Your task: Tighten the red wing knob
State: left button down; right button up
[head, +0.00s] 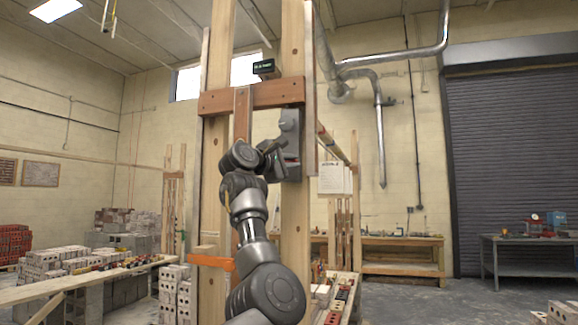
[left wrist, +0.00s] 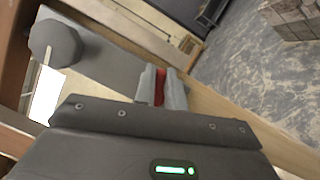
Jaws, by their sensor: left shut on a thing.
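The red wing knob (left wrist: 160,87) shows in the left wrist view as a narrow red strip between my two grey fingertips. My left gripper (left wrist: 161,90) is shut on it, and the fingers hide most of it. The knob sits at a grey panel (left wrist: 100,62) that also carries a round dark grey knob (left wrist: 55,43). In the head view my left gripper (head: 278,158) reaches up against the grey box (head: 290,125) on the right wooden post. The wing knob itself is hard to make out there. My right gripper is not in view.
Two upright wooden posts (head: 297,220) and a reddish crossbar (head: 245,97) frame my left arm. A small dark display (head: 265,68) sits above the crossbar. An orange band (head: 212,262) crosses the left post low down. Workbenches (head: 400,260) and brick stacks stand further off.

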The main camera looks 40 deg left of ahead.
pick_arm(q)
jog(key=shift+f+m+g, duration=0.2)
jog(key=shift+m+g, duration=0.15)
jog(key=shift+m, duration=0.5)
jog(key=shift+f+m+g, duration=0.15)
jog(key=shift+m+g, duration=0.2)
jog(key=shift+m, duration=0.5)
jog(key=c, duration=1.5)
grip_release()
jog(key=shift+o, duration=0.2)
jog(key=s+b, duration=0.5)
jog(key=s, duration=0.5)
jog(key=shift+s+a+b, duration=0.3)
jog(key=shift+s+b, duration=0.1)
